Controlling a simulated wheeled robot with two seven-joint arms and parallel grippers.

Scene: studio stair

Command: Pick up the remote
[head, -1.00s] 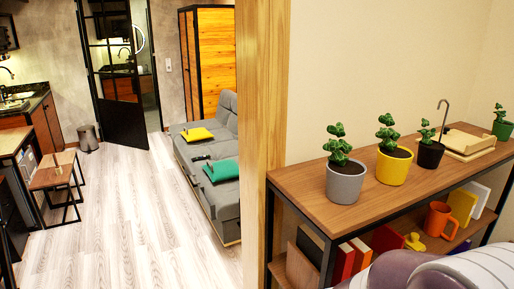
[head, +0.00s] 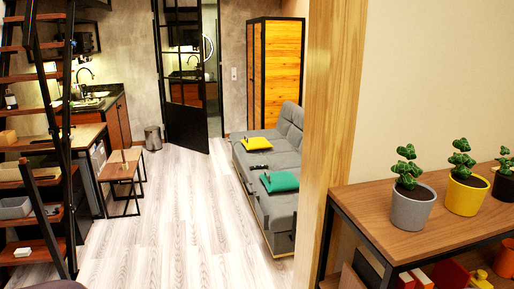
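I cannot make out a remote for certain in the head view. Small dark items show at the yellow cushion (head: 257,143) and the green cushion (head: 283,182) on the grey sofa (head: 272,212), but they are too small to identify. Neither of my grippers is in view.
A wooden post (head: 335,130) stands between the sofa area and a shelf (head: 385,228) with potted plants at right. A metal-framed stair (head: 62,130) rises at left, near a small wooden stool (head: 122,168). The pale wood floor (head: 180,220) is clear up to the open black door (head: 182,90).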

